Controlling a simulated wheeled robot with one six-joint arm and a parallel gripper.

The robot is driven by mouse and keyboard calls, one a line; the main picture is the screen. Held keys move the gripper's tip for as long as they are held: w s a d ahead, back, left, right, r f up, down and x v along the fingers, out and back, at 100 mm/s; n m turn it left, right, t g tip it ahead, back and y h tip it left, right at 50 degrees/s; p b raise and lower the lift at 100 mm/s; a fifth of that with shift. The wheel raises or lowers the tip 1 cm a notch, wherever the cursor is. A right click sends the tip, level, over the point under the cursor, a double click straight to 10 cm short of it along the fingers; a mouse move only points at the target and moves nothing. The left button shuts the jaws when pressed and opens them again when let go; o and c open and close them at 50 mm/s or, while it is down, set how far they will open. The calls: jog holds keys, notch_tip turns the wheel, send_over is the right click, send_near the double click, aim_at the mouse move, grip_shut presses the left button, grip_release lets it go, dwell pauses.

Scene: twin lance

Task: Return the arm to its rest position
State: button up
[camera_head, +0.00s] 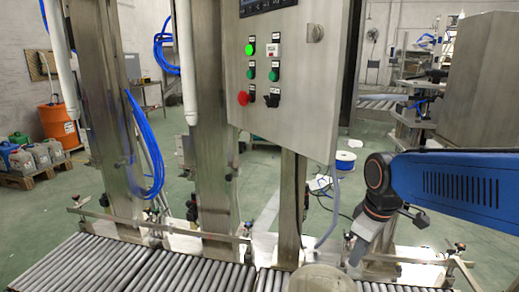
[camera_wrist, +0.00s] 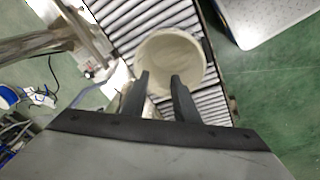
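My blue arm (camera_head: 455,185) reaches in from the right edge of the head view, with a dark joint and a grey part hanging down from its end. In the wrist view my gripper (camera_wrist: 161,78) has its two dark fingers apart, with nothing clearly held between them. Beyond the fingertips is a round cream bucket or lid (camera_wrist: 170,52). It stands on the roller conveyor, and its top also shows at the bottom of the head view (camera_head: 318,280). Whether the fingers touch it cannot be told.
A roller conveyor (camera_head: 85,262) runs along the front, with a metal side rail. A steel control box (camera_head: 290,75) with buttons stands on a post left of my arm. Steel columns (camera_head: 215,190) rise behind the rollers. A white panel (camera_wrist: 265,18) lies at the wrist view's upper right.

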jog(key=s+d+m+t, duration=0.2)
jog(key=s+m, duration=0.5)
jog(key=s, duration=0.5)
jog(key=shift+d+f, duration=0.35)
jog(key=shift+d, duration=0.2)
jog(key=shift+s+d+f+m+t, duration=0.1)
jog(key=shift+s+m+t, duration=0.05)
jog(key=shift+s+m, duration=0.25)
jog(key=shift+s+d+f+m+t, duration=0.1)
jog(key=shift+s+m+t, duration=0.05)
jog(key=shift+s+m, duration=0.2)
jog(key=n+g, duration=0.6)
jog(key=n, duration=1.3)
send_over(315, 288)
jog(key=w, duration=0.2)
jog(key=shift+m, duration=0.25)
jog(key=f, duration=1.1)
jog(key=shift+s+d+f, duration=0.15)
jog(key=shift+s+f, duration=0.1)
jog(key=shift+f, duration=0.05)
jog(key=f, duration=1.2)
jog(key=s+f, duration=0.1)
jog(key=f, duration=0.5)
